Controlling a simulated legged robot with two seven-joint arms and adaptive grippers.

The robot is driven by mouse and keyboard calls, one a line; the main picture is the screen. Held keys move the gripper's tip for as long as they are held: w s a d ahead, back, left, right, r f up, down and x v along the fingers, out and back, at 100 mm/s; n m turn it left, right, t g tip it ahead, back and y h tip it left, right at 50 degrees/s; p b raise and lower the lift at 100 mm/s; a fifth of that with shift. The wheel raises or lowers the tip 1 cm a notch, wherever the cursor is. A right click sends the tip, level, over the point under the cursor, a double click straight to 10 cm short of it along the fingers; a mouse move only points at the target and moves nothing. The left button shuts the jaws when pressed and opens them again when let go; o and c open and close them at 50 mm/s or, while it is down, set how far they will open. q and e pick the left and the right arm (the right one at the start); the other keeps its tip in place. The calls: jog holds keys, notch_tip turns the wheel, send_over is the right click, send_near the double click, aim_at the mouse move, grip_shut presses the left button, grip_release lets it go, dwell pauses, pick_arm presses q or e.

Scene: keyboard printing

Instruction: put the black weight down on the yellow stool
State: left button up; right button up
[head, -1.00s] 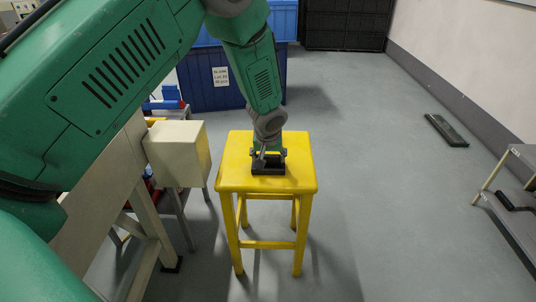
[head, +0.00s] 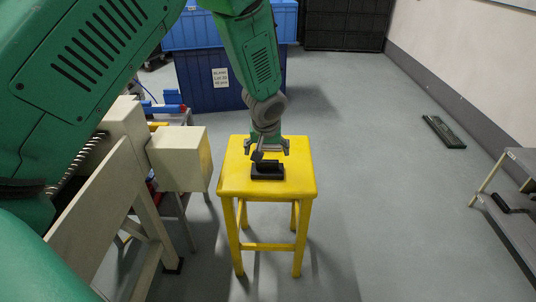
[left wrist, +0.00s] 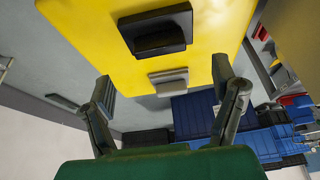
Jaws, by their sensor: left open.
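The black weight (head: 267,171) rests on the seat of the yellow stool (head: 237,182), a flat block with a raised handle. My left gripper (head: 267,148) is open and empty just above and behind the weight, apart from it. In the left wrist view the weight (left wrist: 157,33) lies on the yellow seat (left wrist: 80,20), beyond the spread fingers of the gripper (left wrist: 165,95). My right gripper is not in view.
A beige box on a frame (head: 178,158) stands close to the left of the stool. Blue crates (head: 208,85) are behind it. A grey shelf (head: 515,205) stands at the right and a dark flat object (head: 444,131) lies on the floor. The floor right of the stool is clear.

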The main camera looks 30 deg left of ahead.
pick_arm(q)
jog(key=p+v, duration=0.1)
jog(key=v, duration=0.4)
jog(key=s+d+f+m+g+h, duration=0.2)
jog(key=s+d+f+m, duration=0.15)
jog(key=s+f, duration=1.1)
jog(key=s+d+f+m, duration=0.1)
jog(key=s+f, duration=0.2)
jog(key=s, duration=0.7)
jog(key=s+d+f+m+g, duration=0.1)
jog(key=s+f+m, duration=0.1)
jog(key=s, duration=0.8)
jog(key=shift+d+f, duration=0.35)
jog(key=shift+f, duration=0.55)
jog(key=shift+m, duration=0.25)
notch_tip(320, 180, up, 9)
jog(key=p, duration=0.9)
jog(key=shift+w+f, duration=0.1)
jog(key=shift+w, duration=0.05)
